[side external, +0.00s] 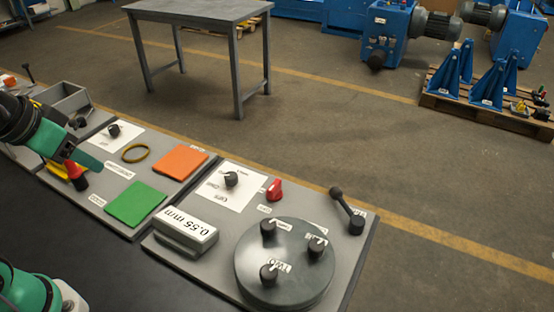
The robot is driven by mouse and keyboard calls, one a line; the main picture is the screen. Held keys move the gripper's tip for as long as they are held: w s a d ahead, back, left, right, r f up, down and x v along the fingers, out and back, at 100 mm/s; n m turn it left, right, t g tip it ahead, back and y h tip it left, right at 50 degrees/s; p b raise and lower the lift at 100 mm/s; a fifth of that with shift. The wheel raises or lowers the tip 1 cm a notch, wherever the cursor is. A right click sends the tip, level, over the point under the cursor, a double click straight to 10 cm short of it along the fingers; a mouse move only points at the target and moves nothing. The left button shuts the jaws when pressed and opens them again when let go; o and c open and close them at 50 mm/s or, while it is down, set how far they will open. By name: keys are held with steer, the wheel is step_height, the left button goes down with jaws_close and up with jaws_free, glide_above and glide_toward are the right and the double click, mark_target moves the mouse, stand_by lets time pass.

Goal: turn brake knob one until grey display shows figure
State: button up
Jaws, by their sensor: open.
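The grey display (186,232) on the right panel reads 0.55 mm, turned nearly upside down in this view. A round dark disc (285,284) on the same panel carries three black knobs: a back one (268,228), a right one (316,248) and a front one (269,273). Each has a small white label, too small for me to tell which is knob one. My gripper (78,165) is at the far left, over the left panel beside a red-topped black part, well apart from the disc. It is open; its jaws are partly hidden.
A black knob on a white card (231,179), a red knob (275,189) and a black lever (346,210) stand behind the disc. A grey bin (66,102) is behind.

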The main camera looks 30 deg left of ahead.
steer(key=shift+w, duration=0.1)
steer(key=w+d+r+m+g+h, duration=0.1)
steer(key=w+d+r+m+g, duration=0.15)
steer(key=w+d+m, duration=1.2)
steer(key=d+f+m+g, duration=0.1)
steer(key=d+f+m, duration=0.2)
steer(key=d, duration=0.5)
steer(key=d+f+m+g, duration=0.1)
steer(key=d+f+m, duration=0.3)
steer(key=d, duration=0.4)
steer(key=d+f+m+g+y, duration=0.1)
steer(key=d+f+m, duration=0.2)
steer(key=d, duration=0.5)
steer(key=shift+w+d+f, duration=0.25)
steer(key=shift+f, duration=0.2)
steer(key=shift+s+d+f+m, duration=0.1)
steer(key=shift+d+f+m, duration=0.05)
steer(key=shift+m, duration=0.1)
